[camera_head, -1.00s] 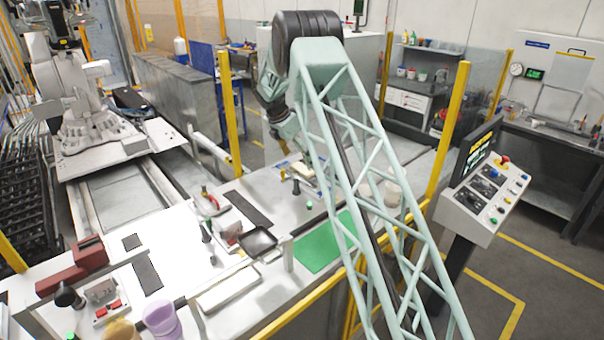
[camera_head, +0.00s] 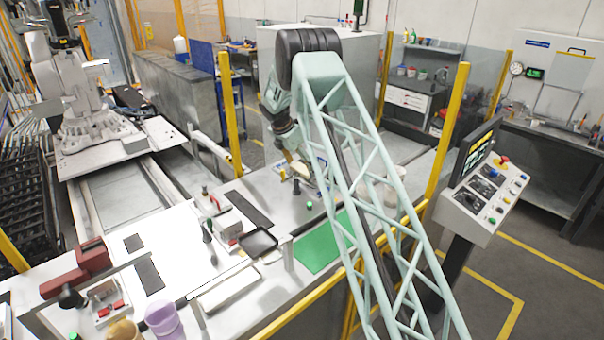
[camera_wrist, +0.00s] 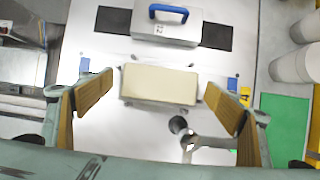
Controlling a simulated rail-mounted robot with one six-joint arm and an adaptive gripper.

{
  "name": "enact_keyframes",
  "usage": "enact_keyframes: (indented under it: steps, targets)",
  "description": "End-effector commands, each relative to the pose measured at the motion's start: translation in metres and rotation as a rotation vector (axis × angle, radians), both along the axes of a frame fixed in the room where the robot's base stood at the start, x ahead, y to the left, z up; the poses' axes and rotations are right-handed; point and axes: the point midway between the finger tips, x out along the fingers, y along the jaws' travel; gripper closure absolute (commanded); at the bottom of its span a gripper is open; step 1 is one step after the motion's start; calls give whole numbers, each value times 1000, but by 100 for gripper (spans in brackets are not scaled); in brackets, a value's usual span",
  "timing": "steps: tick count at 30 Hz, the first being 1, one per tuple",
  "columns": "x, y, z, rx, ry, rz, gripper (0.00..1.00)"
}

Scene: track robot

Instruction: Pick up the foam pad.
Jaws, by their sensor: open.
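The foam pad is a cream rectangular block (camera_wrist: 160,84), lying flat in the middle of the wrist view. In the head view a cream block (camera_head: 301,170) shows on the table below the arm's end, partly covered by it. My gripper (camera_wrist: 160,86) is open, with one tan-padded finger to the left of the pad and the other to its right. Nothing is held. Gaps show between the pad's ends and both fingers in the wrist view. How far the fingertips are above the table is hard to tell.
A grey block with a blue handle (camera_wrist: 168,20) lies on a dark strip just beyond the pad. A dark round post (camera_wrist: 178,125) stands on the near side. A green mat (camera_head: 318,245) lies on the table. White cylinders (camera_wrist: 297,66) stand to the right.

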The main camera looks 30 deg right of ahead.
Motion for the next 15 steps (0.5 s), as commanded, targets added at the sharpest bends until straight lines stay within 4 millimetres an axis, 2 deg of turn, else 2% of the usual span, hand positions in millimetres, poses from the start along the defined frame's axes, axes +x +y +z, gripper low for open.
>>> enact_keyframes:
  steps: [9, 15]
  targets:
    - [0, 0, 0, 0, 0, 0, 18]
    - [0, 0, 0, 0, 0, 0, 36]
